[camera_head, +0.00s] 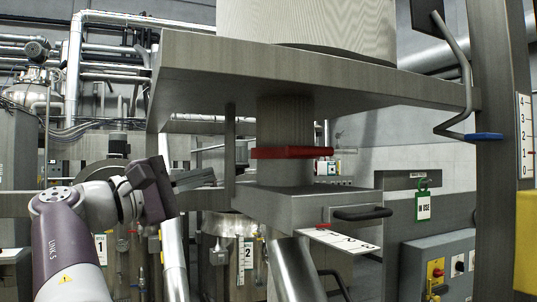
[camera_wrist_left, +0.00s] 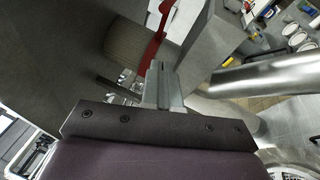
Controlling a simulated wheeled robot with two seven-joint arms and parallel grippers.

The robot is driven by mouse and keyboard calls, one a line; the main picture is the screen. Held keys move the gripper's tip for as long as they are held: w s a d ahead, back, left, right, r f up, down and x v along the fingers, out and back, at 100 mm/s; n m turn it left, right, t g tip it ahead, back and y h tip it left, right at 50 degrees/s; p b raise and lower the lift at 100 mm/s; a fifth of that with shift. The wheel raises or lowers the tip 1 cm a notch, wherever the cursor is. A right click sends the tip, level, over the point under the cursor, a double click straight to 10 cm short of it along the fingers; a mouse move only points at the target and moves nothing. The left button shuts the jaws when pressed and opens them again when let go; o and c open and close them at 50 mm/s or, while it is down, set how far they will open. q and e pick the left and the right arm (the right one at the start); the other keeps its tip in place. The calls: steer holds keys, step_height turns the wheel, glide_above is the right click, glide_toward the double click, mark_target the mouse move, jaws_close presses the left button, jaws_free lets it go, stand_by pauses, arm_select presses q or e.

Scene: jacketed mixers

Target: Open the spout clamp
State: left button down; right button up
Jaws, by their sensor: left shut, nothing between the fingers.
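The spout clamp is a red bar (camera_head: 292,153) lying level across the grey cloth spout (camera_head: 285,118), under the big plate. It also shows as a red strip in the left wrist view (camera_wrist_left: 152,48). Whether the clamp is closed is hard to tell. My left gripper (camera_head: 212,176) is shut and empty, left of the spout and slightly lower than the red bar, with a visible gap. In the left wrist view its fingers (camera_wrist_left: 160,82) are together, pointing up the picture toward the red strip. My right gripper is in neither view.
The thick plate (camera_head: 230,68) hangs above, with a thin post near my left gripper. An IN USE tag (camera_head: 423,208) hangs at right.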

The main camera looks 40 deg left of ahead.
arm_select(q)
steer(key=p, duration=0.7)
glide_toward(296, 152)
steer(key=w+a, duration=0.3)
steer(key=a, duration=0.2)
steer(key=w+d, duration=0.1)
steer(key=w+d+r+p, duration=0.1)
steer(key=d, duration=0.1)
steer(key=shift+d+p, duration=0.15)
steer(key=shift+p, duration=0.15)
steer(key=shift+w+f, duration=0.1)
